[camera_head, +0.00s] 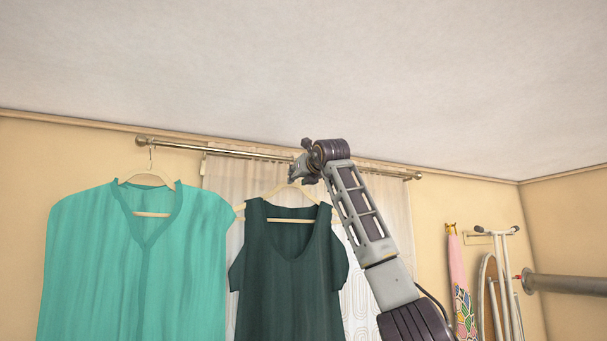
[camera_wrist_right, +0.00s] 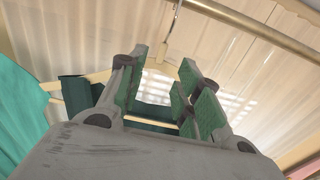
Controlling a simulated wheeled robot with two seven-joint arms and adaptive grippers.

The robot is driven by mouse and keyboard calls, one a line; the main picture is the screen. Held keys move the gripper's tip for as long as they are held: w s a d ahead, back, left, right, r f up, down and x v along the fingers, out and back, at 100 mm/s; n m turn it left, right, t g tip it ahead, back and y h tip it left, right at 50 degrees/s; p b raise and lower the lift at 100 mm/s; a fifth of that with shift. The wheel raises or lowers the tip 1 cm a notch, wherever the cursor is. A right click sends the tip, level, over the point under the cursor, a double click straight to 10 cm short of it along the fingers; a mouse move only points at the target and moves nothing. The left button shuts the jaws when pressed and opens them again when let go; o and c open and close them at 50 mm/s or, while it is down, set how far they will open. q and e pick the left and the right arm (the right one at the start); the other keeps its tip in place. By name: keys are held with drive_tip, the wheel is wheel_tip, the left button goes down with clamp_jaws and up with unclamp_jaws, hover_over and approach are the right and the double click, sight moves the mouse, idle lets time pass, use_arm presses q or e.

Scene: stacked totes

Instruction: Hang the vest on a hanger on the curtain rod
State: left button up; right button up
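The dark green vest (camera_head: 285,275) is on a pale wooden hanger (camera_head: 291,220) below the curtain rod (camera_head: 240,152). In the wrist view, a thin metal hook (camera_wrist_right: 177,8) meets the rod (camera_wrist_right: 250,32) and runs down towards my right gripper's fingers. My right gripper (camera_head: 303,172) is at the top of the vest's hanger and hides the hook's upper end in the head view. In the wrist view, its green-padded fingers (camera_wrist_right: 165,92) stand apart, with dark cloth beyond them. I cannot see the fingers pressing on anything. My left gripper is not in view.
A teal sleeveless garment (camera_head: 135,265) hangs from the rod's left end on a wooden hanger (camera_head: 150,180). A pale curtain (camera_head: 225,178) is behind. A pink patterned cloth (camera_head: 458,275) and an ironing board (camera_head: 490,290) are at the right wall.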

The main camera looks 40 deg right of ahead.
drive_tip(key=shift+v, duration=2.05)
